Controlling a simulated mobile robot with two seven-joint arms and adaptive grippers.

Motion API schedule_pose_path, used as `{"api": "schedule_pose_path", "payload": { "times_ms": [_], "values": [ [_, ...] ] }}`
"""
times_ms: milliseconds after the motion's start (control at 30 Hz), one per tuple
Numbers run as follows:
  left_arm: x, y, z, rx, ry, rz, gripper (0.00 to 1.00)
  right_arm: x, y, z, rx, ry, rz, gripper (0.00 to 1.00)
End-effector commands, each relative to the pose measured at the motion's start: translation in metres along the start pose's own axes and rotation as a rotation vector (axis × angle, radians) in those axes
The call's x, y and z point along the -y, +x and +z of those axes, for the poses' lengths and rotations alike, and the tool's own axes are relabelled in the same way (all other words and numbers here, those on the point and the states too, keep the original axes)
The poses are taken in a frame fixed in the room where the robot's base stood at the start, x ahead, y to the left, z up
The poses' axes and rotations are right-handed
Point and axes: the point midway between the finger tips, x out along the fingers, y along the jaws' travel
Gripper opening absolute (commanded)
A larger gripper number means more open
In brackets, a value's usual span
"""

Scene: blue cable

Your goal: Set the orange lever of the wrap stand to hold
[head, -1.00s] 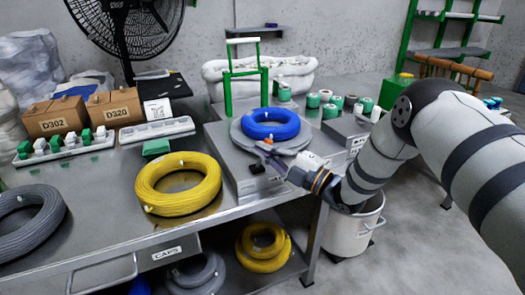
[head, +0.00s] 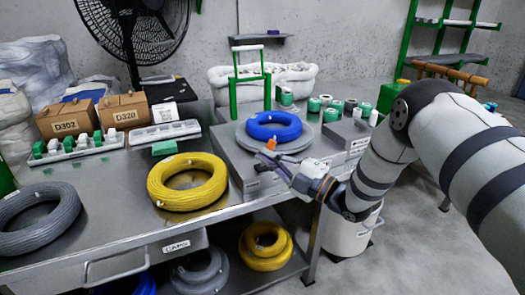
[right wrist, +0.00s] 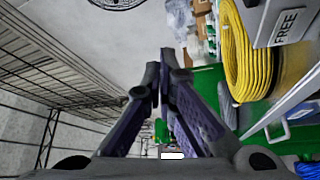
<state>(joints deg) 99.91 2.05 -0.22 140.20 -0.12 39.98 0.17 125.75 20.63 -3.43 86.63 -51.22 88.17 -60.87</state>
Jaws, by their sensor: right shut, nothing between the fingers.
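The wrap stand (head: 243,172) is a grey box with a round plate on top, at the middle of the head view. A blue cable coil (head: 274,126) lies on the plate. The small orange lever (head: 271,144) shows at the stand's front, just below the coil; its exact setting is too small to tell. My right gripper (head: 268,164) is shut and empty, just below the lever, with a small gap visible in the picture. Its closed fingers fill the middle of the right wrist view (right wrist: 160,68). There, a grey face with a FREE label (right wrist: 290,24) shows at upper right. My left gripper is out of view.
A yellow coil (head: 187,182) and a grey coil (head: 38,215) lie on the metal table left of the stand. A green frame (head: 250,78) stands behind it. White and green rolls (head: 330,108) stand at back right. A white bin (head: 348,238) is below my right arm.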

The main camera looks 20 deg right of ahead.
Motion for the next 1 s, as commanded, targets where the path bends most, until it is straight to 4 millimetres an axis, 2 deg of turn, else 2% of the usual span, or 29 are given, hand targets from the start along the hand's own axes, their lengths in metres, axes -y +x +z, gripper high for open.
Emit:
{"api": "schedule_pose_path", "payload": {
  "times_ms": [100, 300, 467, 867, 933, 967, 1000],
  "values": [
    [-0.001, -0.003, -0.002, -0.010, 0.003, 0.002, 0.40, 0.001, -0.028, 0.001, 0.003, 0.001, -0.002, 0.00],
    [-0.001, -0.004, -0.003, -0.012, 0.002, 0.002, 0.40, 0.003, -0.057, 0.001, 0.002, 0.000, -0.001, 0.00],
    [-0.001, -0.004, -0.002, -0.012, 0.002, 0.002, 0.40, 0.003, -0.063, 0.000, 0.001, -0.001, 0.000, 0.00],
    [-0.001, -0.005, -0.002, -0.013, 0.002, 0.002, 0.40, 0.005, -0.063, 0.000, 0.005, 0.006, -0.005, 0.00],
    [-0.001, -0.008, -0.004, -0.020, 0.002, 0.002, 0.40, 0.020, -0.066, -0.001, 0.051, 0.075, -0.048, 0.00],
    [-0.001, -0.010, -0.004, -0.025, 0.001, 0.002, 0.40, 0.033, -0.070, -0.002, 0.092, 0.135, -0.085, 0.00],
    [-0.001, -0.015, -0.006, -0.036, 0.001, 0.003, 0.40, 0.058, -0.079, -0.005, 0.170, 0.243, -0.152, 0.00]
  ]
}}
